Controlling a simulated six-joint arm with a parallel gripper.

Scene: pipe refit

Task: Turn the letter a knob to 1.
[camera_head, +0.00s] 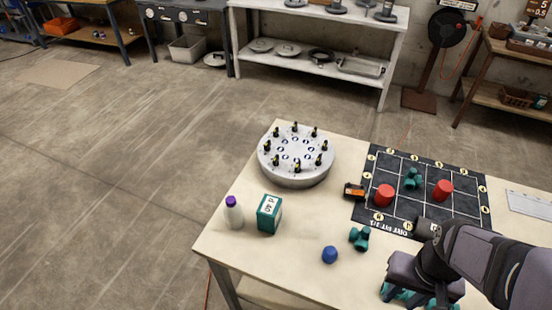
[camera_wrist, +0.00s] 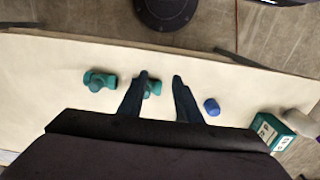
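A round grey drum (camera_head: 296,165) stands near the table's far left corner in the head view. Several small dark upright knobs with yellowish parts ring its top, around small dark-ringed marks. The letters and numbers are too small to read, so I cannot tell which knob is a or where it points. My gripper (camera_wrist: 160,78) shows in the wrist view with its two dark fingers apart and nothing held between them. A teal fitting (camera_wrist: 153,88) shows partly behind the left finger, on the table below. In the head view my arm is at the lower right, away from the drum.
A black grid mat (camera_head: 400,203) holds red cylinders (camera_head: 384,195) and a teal fitting (camera_head: 413,180). A small orange-black item (camera_head: 354,192) lies at its left edge. A teal box (camera_head: 269,214), white bottle (camera_head: 233,214), blue cap (camera_head: 330,254) and teal fitting (camera_head: 360,238) stand nearer.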

